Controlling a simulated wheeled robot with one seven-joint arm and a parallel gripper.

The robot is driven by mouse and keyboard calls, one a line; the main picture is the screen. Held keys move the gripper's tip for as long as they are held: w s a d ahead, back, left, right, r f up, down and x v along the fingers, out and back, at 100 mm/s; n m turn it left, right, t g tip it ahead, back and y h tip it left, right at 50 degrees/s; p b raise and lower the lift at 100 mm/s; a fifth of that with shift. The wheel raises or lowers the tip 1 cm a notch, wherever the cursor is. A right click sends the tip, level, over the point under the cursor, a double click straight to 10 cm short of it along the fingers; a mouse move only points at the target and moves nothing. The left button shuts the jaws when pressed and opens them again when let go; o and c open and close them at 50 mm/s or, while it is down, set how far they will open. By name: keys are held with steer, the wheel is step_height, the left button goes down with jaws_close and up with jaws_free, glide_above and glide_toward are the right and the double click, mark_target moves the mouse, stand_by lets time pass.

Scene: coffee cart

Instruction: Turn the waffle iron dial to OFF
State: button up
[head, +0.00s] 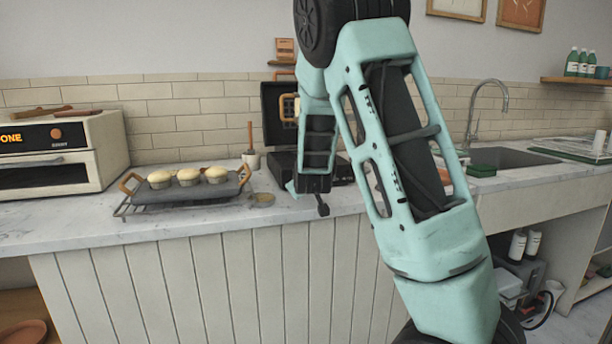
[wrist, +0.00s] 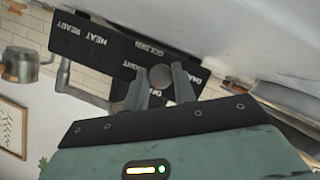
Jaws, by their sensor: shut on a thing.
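The black waffle iron (head: 281,117) stands on the counter with its lid raised. My arm hides much of its base. In the wrist view its dark front panel (wrist: 90,42) appears upside down, with white labels such as HEAT READY and GOLDEN; other labels are partly covered. The small round dial (wrist: 160,75) sits between the fingertips of my gripper (wrist: 159,86). My gripper is shut on the dial. I cannot tell which label the dial points to. In the head view my gripper (head: 321,202) is low at the front of the iron, and the dial is hidden.
Left of the iron, a dark tray (head: 188,192) with wooden handles holds pale-topped muffins. A toaster oven (head: 62,153) stands farther left. A sink (head: 512,158) with a green sponge (head: 482,170) near it is to the right. The counter front left of my arm is clear.

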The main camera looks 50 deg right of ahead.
stand_by(0.4)
steer(key=o, duration=1)
steer(key=shift+b+v, duration=1)
steer(key=shift+v, duration=7.7)
steer(key=shift+w+a+r, duration=0.1)
